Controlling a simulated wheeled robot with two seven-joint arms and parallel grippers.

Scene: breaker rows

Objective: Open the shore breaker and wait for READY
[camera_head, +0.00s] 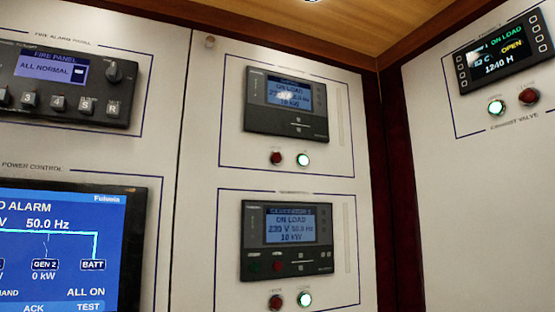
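No breaker labelled as shore shows in the head view, and neither does the word READY. The power control screen (70,250) is at the lower left, cut off by the frame's edge. It reads "50.0 Hz", "GEN 2" with "0 kW", "BATT" and "ALL ON", and its top line ends in "ALARM". Two dark controllers are stacked on the middle panel: the upper controller (286,125) and the lower controller (285,258). Both read "ON LOAD" and "10 kW". Neither of my grippers is in view.
Each controller has a dark red button and a lit white-green button below it. The fire panel (60,110) at the upper left reads "ALL NORMAL". A wooden ceiling (330,22) runs above.

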